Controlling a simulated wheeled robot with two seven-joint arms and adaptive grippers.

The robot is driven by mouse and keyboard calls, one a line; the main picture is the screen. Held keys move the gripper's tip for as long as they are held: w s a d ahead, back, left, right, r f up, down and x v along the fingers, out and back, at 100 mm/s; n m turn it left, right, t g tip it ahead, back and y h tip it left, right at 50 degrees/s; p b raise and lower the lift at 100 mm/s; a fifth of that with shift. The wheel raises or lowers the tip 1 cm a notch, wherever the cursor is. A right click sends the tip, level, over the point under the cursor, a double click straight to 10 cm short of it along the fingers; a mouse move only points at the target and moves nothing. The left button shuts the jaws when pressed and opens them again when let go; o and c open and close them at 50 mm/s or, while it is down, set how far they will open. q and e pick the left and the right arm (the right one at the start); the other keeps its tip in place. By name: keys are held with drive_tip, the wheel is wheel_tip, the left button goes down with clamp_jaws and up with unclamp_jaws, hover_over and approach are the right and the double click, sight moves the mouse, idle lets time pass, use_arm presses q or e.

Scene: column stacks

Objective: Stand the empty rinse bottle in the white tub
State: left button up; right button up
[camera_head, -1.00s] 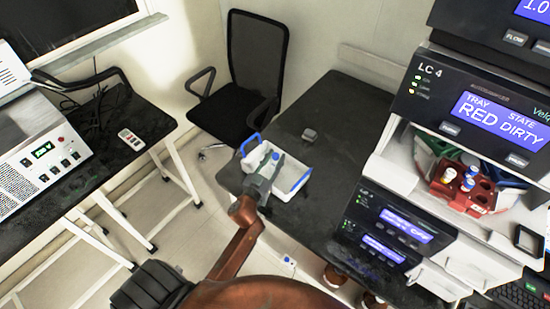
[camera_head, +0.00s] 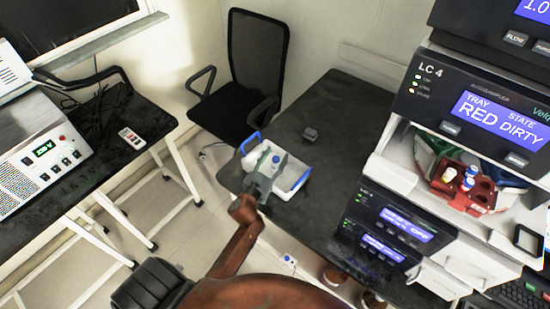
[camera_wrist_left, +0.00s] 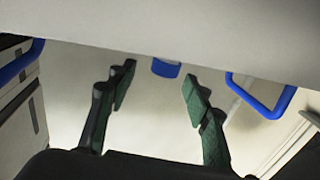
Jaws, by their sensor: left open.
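The white tub (camera_head: 284,193) with blue handles stands on the dark bench in the head view. A pale bottle with a blue cap (camera_head: 276,159) stands upright inside it, its lower part hidden by my left gripper and the tub. My left gripper (camera_head: 267,182) is at the tub's near side, in front of the bottle. In the left wrist view its fingers (camera_wrist_left: 157,85) are spread with nothing between them. A blue cap (camera_wrist_left: 166,68) shows beyond the fingertips, partly covered by a broad pale surface. Blue handles (camera_wrist_left: 270,108) show at both sides. My right gripper is out of view.
A small dark object (camera_head: 310,134) lies on the bench behind the tub. LC instruments (camera_head: 395,225) stand to the right, with a red vial rack (camera_head: 468,195) on a shelf. A black chair (camera_head: 250,85) is behind. The bench between tub and instruments is clear.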

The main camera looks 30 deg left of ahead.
use_arm(q)
drive_tip(key=s+d, duration=0.1)
drive_tip(key=s, duration=1.1)
drive_tip(key=shift+d+r, duration=0.15)
drive_tip(key=shift+d, duration=0.05)
